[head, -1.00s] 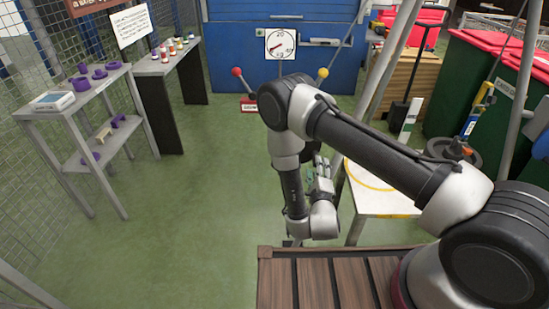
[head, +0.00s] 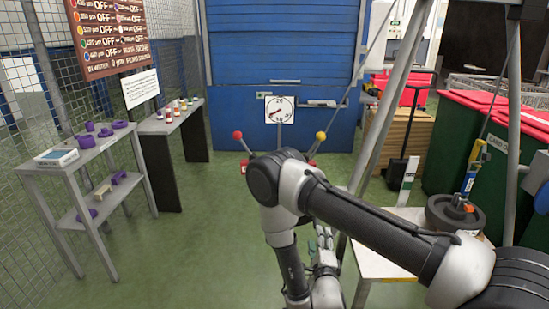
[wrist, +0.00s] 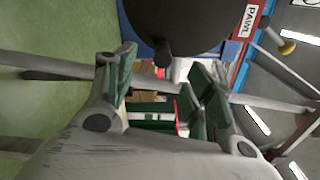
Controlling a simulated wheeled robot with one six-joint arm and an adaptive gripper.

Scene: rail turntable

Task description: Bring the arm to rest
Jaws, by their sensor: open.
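My arm reaches in from the right of the head view, bends at the elbow and hangs down near the bottom centre. My gripper (head: 323,246) shows small and partly hidden behind my forearm in the head view. In the wrist view, the green-padded fingers of my gripper (wrist: 160,88) stand apart with nothing held between them.
A grey shelf (head: 62,178) with purple parts stands left. Levers and a dial (head: 279,109) stand ahead. Green floor (head: 190,245) is clear left of my arm.

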